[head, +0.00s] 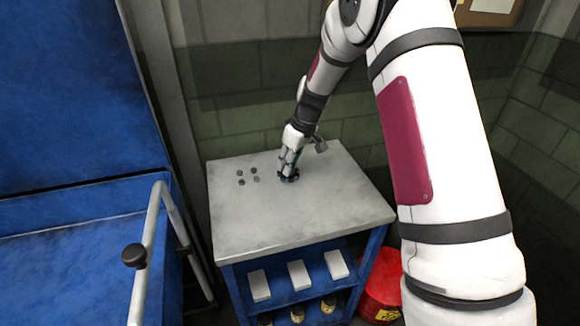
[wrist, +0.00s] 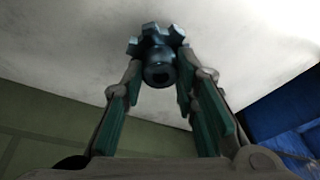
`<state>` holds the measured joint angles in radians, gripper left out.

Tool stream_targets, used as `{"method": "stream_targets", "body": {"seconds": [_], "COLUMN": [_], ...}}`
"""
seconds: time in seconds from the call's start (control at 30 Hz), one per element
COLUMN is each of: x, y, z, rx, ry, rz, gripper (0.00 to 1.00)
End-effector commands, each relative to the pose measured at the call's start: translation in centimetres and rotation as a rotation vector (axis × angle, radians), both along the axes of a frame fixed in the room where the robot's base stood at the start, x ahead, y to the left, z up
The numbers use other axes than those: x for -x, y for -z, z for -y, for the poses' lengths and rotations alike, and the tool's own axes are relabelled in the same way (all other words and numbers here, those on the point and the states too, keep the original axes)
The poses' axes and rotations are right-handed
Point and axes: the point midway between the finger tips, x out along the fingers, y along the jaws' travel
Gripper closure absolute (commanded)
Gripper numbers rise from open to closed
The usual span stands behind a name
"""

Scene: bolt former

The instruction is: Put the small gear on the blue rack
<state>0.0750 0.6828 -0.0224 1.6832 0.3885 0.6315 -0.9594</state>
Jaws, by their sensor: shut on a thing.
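The small gear (head: 290,178) is a dark toothed part at the grey table top, towards its back. In the wrist view the gear (wrist: 158,55) shows its teeth and a round hub with a dark bore. My gripper (head: 287,168) points down over the table and is shut on the gear. In the wrist view my gripper (wrist: 160,82) has its green-padded fingers on both sides of the hub. I cannot tell whether the gear touches the table top. The blue rack may be the blue frame (head: 232,290) under the grey top; no other rack is clear.
The grey table top (head: 300,220) is mostly bare. Several small dark pieces (head: 248,175) lie left of my gripper. White boxes (head: 298,274) and yellow-labelled bottles sit on the shelves below. A blue machine with a grey rail (head: 150,240) stands left, a red bin (head: 383,288) right.

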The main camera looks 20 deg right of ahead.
Motion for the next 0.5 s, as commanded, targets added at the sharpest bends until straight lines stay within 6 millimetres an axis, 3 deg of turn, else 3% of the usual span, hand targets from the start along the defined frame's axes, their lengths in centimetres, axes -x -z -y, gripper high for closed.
{"method": "stream_targets", "body": {"seconds": [0.13, 0.5], "x": [0.0, -0.1], "y": [1.5, 2.0], "z": [0.0, 0.0], "rx": [0.000, 0.000], "ry": [0.000, 0.000], "rz": [0.000, 0.002], "gripper": [1.00, 1.00]}}
